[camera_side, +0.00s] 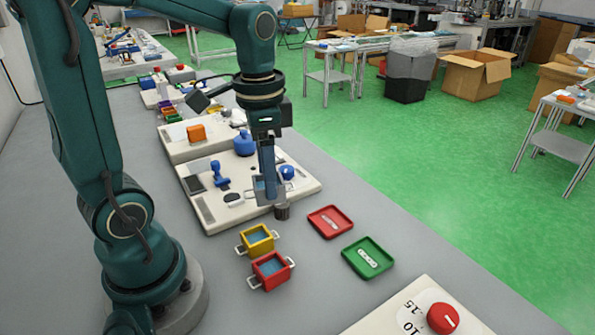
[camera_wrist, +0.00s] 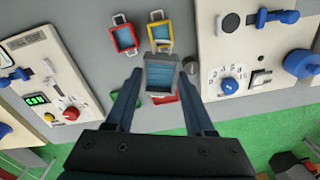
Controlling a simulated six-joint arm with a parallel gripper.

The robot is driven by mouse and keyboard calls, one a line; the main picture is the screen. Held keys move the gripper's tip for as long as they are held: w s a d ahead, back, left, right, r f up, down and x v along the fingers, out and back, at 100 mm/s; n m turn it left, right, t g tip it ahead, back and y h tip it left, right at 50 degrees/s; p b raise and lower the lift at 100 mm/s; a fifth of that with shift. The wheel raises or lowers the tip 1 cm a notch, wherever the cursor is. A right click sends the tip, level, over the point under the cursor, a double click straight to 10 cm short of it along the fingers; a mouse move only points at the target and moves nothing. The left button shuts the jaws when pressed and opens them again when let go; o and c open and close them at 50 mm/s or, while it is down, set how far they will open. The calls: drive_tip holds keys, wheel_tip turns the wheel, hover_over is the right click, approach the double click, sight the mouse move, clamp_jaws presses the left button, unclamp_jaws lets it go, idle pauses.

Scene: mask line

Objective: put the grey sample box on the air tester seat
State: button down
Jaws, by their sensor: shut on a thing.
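The grey sample box (camera_wrist: 160,75), open-topped with blue inside, is held between the two fingertips of my gripper (camera_wrist: 160,80) in the wrist view. In the side view my gripper (camera_side: 268,188) points down with the box (camera_side: 261,196) at its tips, over the front right part of a white panel (camera_side: 232,211). That panel carries a blue lever and blue knobs. A dark short cylinder (camera_side: 282,211) stands beside the box; it also shows in the wrist view (camera_wrist: 191,64). I cannot tell which part is the air tester seat.
A yellow box (camera_side: 258,239) and a red box (camera_side: 270,270), both with handles, stand in front of the panel. A red tray (camera_side: 330,222) and a green tray (camera_side: 367,257) lie to their right. A panel with a red knob (camera_side: 442,318) is nearest the camera. Grey table between is bare.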

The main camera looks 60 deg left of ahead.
drive_tip(key=s+a+f+n, duration=0.2)
drive_tip(key=a+n, duration=0.1)
drive_tip(key=a, duration=1.2)
drive_tip(key=shift+f, duration=3.7)
drive_tip(key=shift+f, duration=0.1)
drive_tip(key=shift+c, duration=1.3)
unclamp_jaws()
